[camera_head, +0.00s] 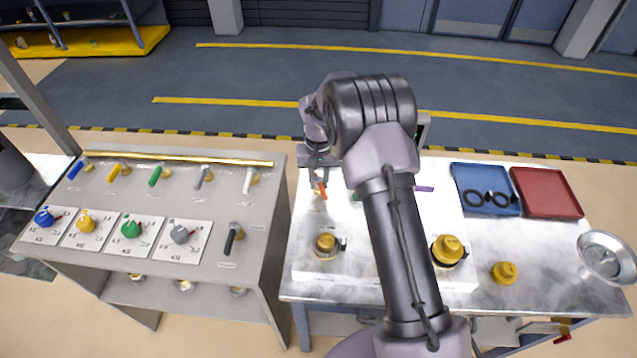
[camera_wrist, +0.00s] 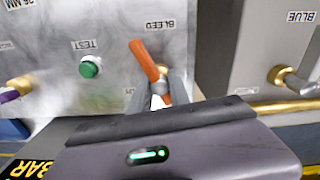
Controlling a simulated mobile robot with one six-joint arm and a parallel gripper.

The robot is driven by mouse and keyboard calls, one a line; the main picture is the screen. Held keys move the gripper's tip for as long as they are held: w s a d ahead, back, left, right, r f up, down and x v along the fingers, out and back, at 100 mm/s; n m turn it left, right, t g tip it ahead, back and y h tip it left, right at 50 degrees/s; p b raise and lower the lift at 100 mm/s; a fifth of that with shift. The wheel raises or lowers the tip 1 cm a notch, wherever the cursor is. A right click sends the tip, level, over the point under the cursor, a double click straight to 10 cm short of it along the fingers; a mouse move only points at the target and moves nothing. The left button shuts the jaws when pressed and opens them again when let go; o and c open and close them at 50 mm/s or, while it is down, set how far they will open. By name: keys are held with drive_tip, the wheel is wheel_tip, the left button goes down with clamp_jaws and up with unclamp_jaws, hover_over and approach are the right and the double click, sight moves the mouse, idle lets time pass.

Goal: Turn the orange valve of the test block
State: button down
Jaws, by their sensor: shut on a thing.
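The orange valve (camera_head: 322,190) is on the test block (camera_head: 300,262), at the block's far left corner in the head view. In the wrist view its orange lever (camera_wrist: 145,62) slants between my gripper's fingers, beside the word BLEED. My gripper (camera_head: 318,177) is shut on the lever. In the wrist view the fingers of my gripper (camera_wrist: 160,87) sit on either side of it, and its lower end shows past them. The arm hides part of the block in the head view.
A green button (camera_wrist: 90,67) marked TEST and a purple lever (camera_wrist: 10,95) are near the valve. A grey panel (camera_head: 205,255) with several coloured levers stands left across a narrow gap. A blue tray (camera_head: 460,172), a red tray (camera_head: 545,210) and a metal bowl (camera_head: 605,255) are right.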

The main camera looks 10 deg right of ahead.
sight(319, 179)
drive_tip(key=shift+m+b, duration=0.55)
drive_tip(key=shift+m, duration=1.45)
drive_tip(key=c, duration=1.2)
unclamp_jaws()
wheel_tip(319, 179, up, 18)
drive_tip(key=p, duration=0.4)
drive_tip(key=shift+f, duration=0.25)
